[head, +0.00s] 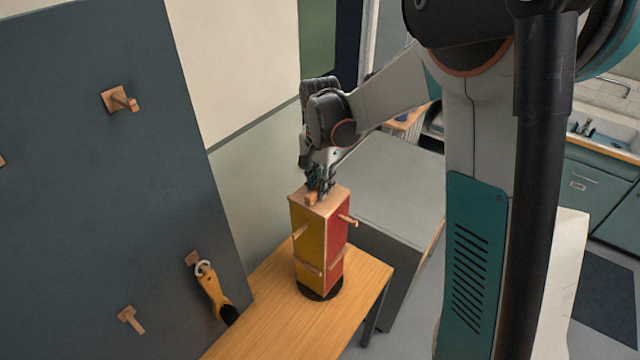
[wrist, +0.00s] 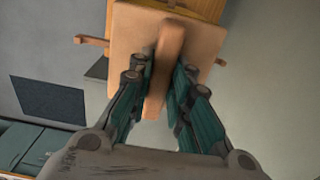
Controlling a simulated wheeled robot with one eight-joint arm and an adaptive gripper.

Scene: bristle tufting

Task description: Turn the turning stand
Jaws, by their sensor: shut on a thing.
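The turning stand (head: 319,245) is an upright square post on a round black base on the wooden table. In the head view it shows a yellow face on the left and a red face on the right, with wooden pegs sticking out of them. My gripper (head: 319,186) points down over its top and is shut on the wooden handle bar there. In the wrist view the stand's square wooden top (wrist: 195,48) is seen from above. The teal fingers of my gripper (wrist: 163,85) lie on both sides of the bar (wrist: 167,60).
The wooden table (head: 262,322) has free room to the front left of the stand. A dark panel (head: 100,190) at left carries wooden pegs, and an orange-handled brush (head: 212,290) hangs on one. A grey cabinet (head: 395,190) stands behind right of the table.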

